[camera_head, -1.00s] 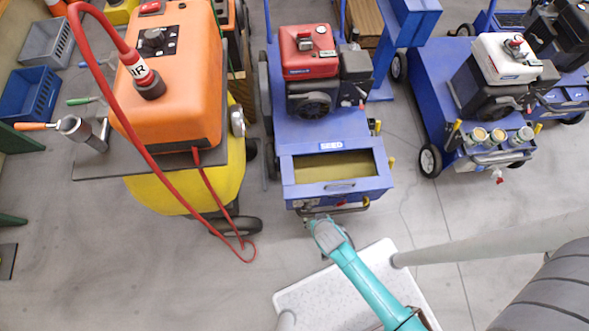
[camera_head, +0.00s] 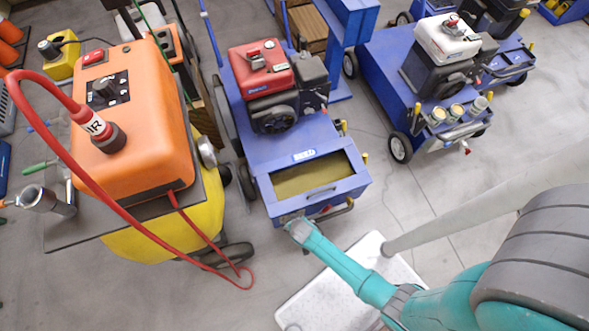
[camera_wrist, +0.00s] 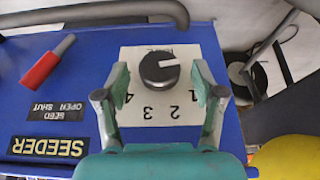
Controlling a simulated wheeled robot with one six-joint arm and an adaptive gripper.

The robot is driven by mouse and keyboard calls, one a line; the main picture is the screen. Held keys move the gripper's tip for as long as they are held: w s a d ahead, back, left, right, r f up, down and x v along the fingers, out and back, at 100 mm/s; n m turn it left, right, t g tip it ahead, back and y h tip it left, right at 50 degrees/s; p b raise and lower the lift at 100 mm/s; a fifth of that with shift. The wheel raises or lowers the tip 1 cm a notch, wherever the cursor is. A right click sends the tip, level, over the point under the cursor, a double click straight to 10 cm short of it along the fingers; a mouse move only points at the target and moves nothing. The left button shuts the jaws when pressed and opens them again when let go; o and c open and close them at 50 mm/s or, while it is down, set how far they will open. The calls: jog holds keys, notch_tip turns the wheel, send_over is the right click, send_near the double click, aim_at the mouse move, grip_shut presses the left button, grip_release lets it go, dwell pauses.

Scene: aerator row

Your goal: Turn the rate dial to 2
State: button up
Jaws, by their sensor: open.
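The rate dial (camera_wrist: 160,68) is a round dark knob with a white pointer line, on a white plate (camera_wrist: 135,62) with upside-down numbers 1 to 4. The pointer is toward the right of the wrist view, slightly above the 1. My gripper (camera_wrist: 160,74) is open, with one finger on each side of the dial; I cannot tell whether either finger touches it. The plate sits on a blue panel (camera_wrist: 60,85) labelled SEEDER. In the head view my gripper (camera_head: 297,226) is at the front of the blue seeder (camera_head: 318,205); the dial is hidden there.
A red-handled lever (camera_wrist: 47,63) and a grey bar (camera_wrist: 100,12) are near the dial. In the head view, an orange and yellow machine (camera_head: 140,110) with a red hose stands left.

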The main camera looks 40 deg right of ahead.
jog(key=shift+w+f, duration=0.25)
jog(key=shift+f, duration=0.3)
jog(key=c, duration=1.1)
jog(key=shift+d+y, duration=0.15)
jog(key=shift+y, duration=0.35)
jog(key=shift+s+d+m+t+y, duration=0.1)
jog(key=shift+m+t+y, duration=0.35)
jog(key=shift+y, duration=0.45)
jog(key=shift+d+f+m+t+y, duration=0.15)
jog(key=shift+t+y, duration=0.25)
jog(key=shift+y, duration=0.45)
jog(key=shift+d+r+m+t+y, duration=0.1)
jog(key=shift+m+t+y, duration=0.2)
jog(key=shift+y, duration=0.55)
jog(key=shift+f+t+y, duration=0.1)
jog(key=shift+t+y, duration=0.55)
jog(key=shift+y, duration=0.55)
jog(key=shift+s+a+m+y, duration=0.15)
jog(key=shift+m+y, duration=0.15)
jog(key=shift+y, duration=0.3)
